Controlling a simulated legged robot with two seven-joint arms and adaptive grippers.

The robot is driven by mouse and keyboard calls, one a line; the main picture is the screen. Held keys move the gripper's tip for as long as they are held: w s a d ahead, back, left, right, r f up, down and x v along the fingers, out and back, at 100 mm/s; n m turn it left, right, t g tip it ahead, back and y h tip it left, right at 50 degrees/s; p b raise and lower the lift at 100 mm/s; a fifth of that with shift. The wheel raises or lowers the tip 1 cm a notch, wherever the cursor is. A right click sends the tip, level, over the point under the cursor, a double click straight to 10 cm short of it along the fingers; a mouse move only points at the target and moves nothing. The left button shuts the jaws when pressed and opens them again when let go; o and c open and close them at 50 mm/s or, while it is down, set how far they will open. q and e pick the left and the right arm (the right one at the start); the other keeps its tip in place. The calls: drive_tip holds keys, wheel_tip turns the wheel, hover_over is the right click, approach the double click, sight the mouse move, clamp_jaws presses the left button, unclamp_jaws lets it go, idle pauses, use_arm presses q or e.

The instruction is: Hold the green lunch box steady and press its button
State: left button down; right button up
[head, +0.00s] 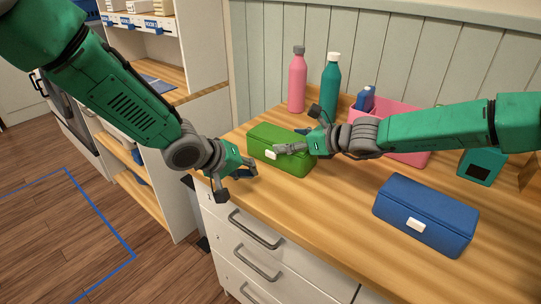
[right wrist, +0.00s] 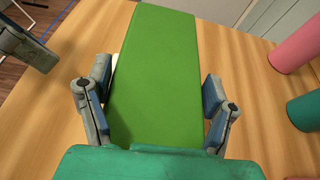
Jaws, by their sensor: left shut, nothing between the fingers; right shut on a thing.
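The green lunch box (head: 262,135) sits on the wooden counter near its front left edge, lid closed. Its pale button (head: 271,155) is on the front face. In the right wrist view the green box (right wrist: 153,50) lies between the two fingers of my right gripper (right wrist: 157,88). My right gripper (head: 289,142) is shut on the box from its right end, one finger at the front beside the button. My left gripper (head: 250,168) is shut and empty, just left of the box at the counter's front edge. It also shows in the right wrist view (right wrist: 28,45), apart from the box.
A blue box (head: 425,212) with a white button stands at the right front. A pink bottle (head: 297,82), a teal bottle (head: 329,90) and a pink bin (head: 400,121) stand behind. White drawers (head: 245,235) are below. The counter between the boxes is clear.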

drive_tip(key=shift+s+f, duration=0.15)
drive_tip(key=shift+f, duration=0.35)
drive_tip(key=o, duration=1.2)
drive_tip(key=shift+o, duration=1.1)
drive_tip(key=shift+r, duration=0.1)
